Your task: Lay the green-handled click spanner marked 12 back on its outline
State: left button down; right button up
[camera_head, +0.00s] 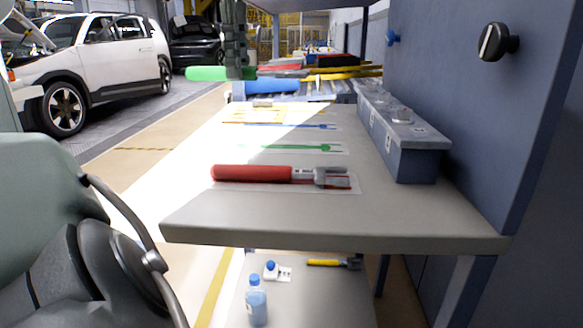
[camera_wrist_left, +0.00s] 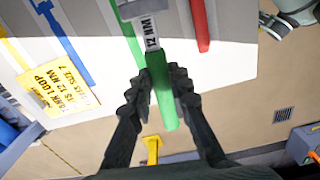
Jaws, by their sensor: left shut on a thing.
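The green-handled click spanner (camera_head: 207,73) is held above the far part of the bench, its handle pointing left in the head view. My left gripper (camera_head: 238,70) is shut on it. In the left wrist view the gripper (camera_wrist_left: 164,76) has its fingers on both sides of the green handle (camera_wrist_left: 167,112), and the label (camera_wrist_left: 152,38) reads 12 NM. The green outline (camera_head: 290,147) on the bench is bare, between the blue outline (camera_head: 300,126) and the red-handled spanner (camera_head: 250,174). The spanner is apart from its outline. My right gripper is not in view.
A grey-blue box (camera_head: 412,165) stands along the bench's right side beside a blue panel (camera_head: 480,130). A yellow card (camera_wrist_left: 50,88) lies past the blue outline. A blue cylinder (camera_head: 272,86) lies farther back.

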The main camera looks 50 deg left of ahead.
aim_at(218, 70)
pick_arm(q)
jog(key=shift+n, duration=0.5)
jog(key=s+f, duration=0.1)
jog(key=s+a+f+b, duration=0.1)
jog(key=shift+s+a+f, duration=0.25)
jog(key=shift+s+a, duration=0.05)
jog(key=shift+s, duration=0.1)
jog(key=w+f, duration=0.2)
jog(key=w, duration=0.1)
jog(key=w+d+f, duration=0.1)
jog(key=w+f, duration=0.1)
jog(key=w, duration=0.2)
jog(key=w+f, duration=0.2)
jog(key=w, duration=0.1)
jog(key=shift+w+d+f, duration=0.1)
jog(key=shift+w+d, duration=0.15)
jog(key=shift+w, duration=0.05)
jog(key=shift+w+f, duration=0.1)
jog(key=shift+f, duration=0.15)
jog(key=shift+f+b, duration=0.6)
jog(key=shift+f, duration=1.25)
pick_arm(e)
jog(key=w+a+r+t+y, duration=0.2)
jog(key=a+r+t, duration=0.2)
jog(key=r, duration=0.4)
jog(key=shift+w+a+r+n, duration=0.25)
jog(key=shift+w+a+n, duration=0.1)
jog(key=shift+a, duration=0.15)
